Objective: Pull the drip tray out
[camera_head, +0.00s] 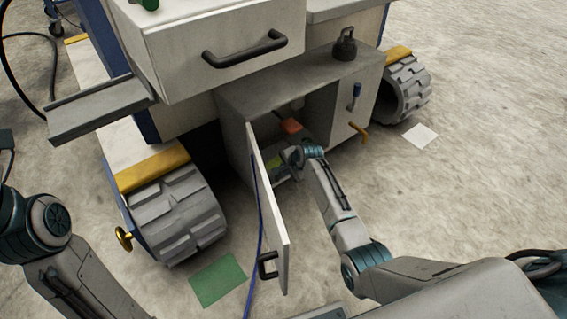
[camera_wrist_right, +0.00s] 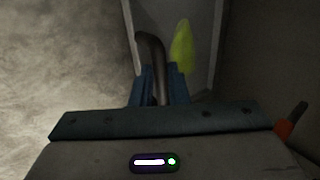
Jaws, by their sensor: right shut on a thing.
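The drip tray, a shallow grey tray with a pale rim, shows in the wrist view (camera_wrist_right: 212,78). A yellow-green thing (camera_wrist_right: 182,47) lies in it, and it also shows inside the open cabinet in the head view (camera_head: 273,163). My right gripper (camera_wrist_right: 160,84) is shut on the tray's dark curved handle (camera_wrist_right: 151,46). In the head view my right gripper (camera_head: 292,156) reaches into the lower cabinet (camera_head: 237,130), hiding most of the tray. My left arm shows at the lower left, but its gripper is out of view.
The cabinet door (camera_head: 270,215) stands open, left of my right arm. A blue cable hangs by it. An orange-red thing (camera_head: 290,126) is inside the cabinet. A drawer with a black handle (camera_head: 245,50) is above. Treaded wheels (camera_head: 178,215) flank the cabinet. Floor to the right is mostly clear.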

